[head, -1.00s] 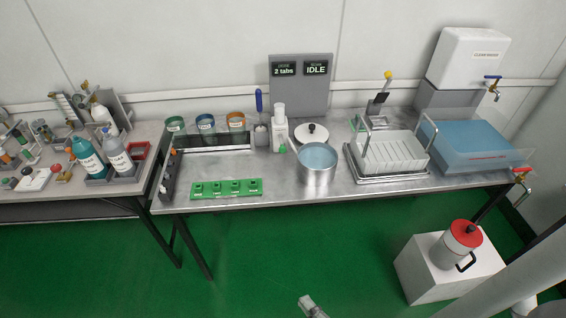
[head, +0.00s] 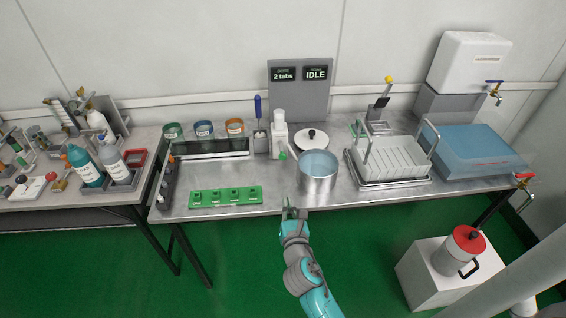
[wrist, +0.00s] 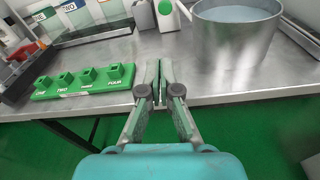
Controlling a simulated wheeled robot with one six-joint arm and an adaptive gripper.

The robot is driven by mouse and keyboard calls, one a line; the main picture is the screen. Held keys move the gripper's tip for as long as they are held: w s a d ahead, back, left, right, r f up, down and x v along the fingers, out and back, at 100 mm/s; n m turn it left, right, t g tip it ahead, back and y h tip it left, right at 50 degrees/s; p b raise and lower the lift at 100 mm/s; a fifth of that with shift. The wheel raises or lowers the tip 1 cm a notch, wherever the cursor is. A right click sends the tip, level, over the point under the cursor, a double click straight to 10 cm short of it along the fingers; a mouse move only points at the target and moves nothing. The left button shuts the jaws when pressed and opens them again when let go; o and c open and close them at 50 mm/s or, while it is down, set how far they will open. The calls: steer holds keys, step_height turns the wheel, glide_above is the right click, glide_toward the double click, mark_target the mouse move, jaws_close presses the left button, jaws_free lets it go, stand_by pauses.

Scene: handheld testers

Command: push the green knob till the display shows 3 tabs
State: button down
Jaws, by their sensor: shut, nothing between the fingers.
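The green knob (head: 282,155) is low on the front of a white dispenser (head: 279,136) at the back of the steel table. The knob also shows at the top of the wrist view (wrist: 165,7). The display (head: 284,74) on the grey panel reads "2 tabs", and the one beside it reads "IDLE". My gripper (head: 288,206) is at the table's front edge, in front of the knob and apart from it. In the wrist view its fingers (wrist: 158,68) are together and empty.
A steel pot (head: 317,172) of bluish liquid stands close to the right of my gripper's line to the dispenser. A green strip of labelled blocks (head: 226,197) lies to the left. A lid (head: 311,139) and a white rack (head: 391,160) are further right. Bare steel lies between strip and pot.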

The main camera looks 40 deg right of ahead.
mark_target(282, 154)
steer(key=shift+w+d+r+n+h, duration=0.55)
steer(key=shift+w+d+r, duration=0.25)
steer(key=shift+w+d, duration=0.25)
steer(key=shift+w, duration=0.1)
steer(key=x, duration=1.3)
steer(key=shift+w+f, duration=0.15)
steer(key=shift+f, duration=0.05)
steer(key=shift+w+d, duration=0.15)
steer(key=shift+w, duration=0.05)
steer(key=shift+x, duration=3)
steer(key=shift+r, duration=0.2)
